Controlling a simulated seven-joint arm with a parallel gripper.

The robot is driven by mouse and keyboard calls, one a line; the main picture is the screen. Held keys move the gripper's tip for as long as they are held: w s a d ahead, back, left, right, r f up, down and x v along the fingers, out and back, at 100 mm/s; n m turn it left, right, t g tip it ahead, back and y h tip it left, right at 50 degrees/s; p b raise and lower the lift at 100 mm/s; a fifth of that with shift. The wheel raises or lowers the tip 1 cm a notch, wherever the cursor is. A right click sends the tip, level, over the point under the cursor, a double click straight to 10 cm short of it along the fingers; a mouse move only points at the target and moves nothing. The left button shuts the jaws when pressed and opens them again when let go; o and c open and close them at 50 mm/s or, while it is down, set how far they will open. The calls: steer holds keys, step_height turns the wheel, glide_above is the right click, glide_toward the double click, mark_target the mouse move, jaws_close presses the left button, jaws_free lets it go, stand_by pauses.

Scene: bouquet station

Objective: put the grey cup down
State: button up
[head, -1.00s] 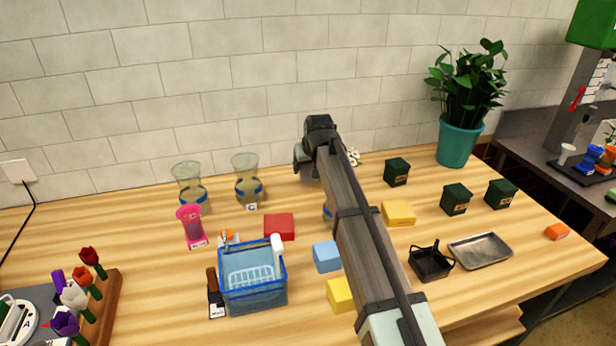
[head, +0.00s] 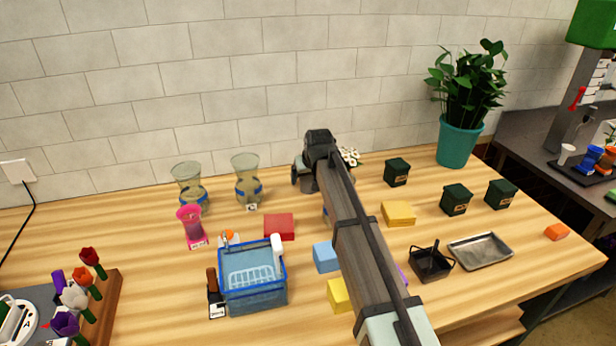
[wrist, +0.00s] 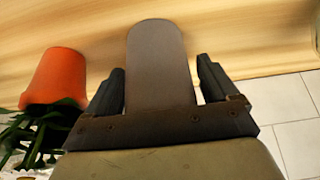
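The grey cup (wrist: 160,65) appears in the wrist view as a smooth grey shape with a rounded end, between the two dark fingers of my gripper (wrist: 162,85).
An orange pot (wrist: 55,78) with a plant is close beside my gripper; its white flowers (head: 348,156) peek out behind my arm. Glass vases (head: 248,180), a red block (head: 279,226), a blue basket (head: 252,290) and a yellow block (head: 398,213) stand around. Bare wood lies between them.

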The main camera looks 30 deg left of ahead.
steer(key=shift+o, duration=0.4)
steer(key=shift+r, duration=0.1)
steer(key=shift+r, duration=0.25)
step_height(320, 180, up, 9)
steer(key=s+d, duration=0.1)
steer(key=shift+r, duration=0.15)
stand_by(2.3)
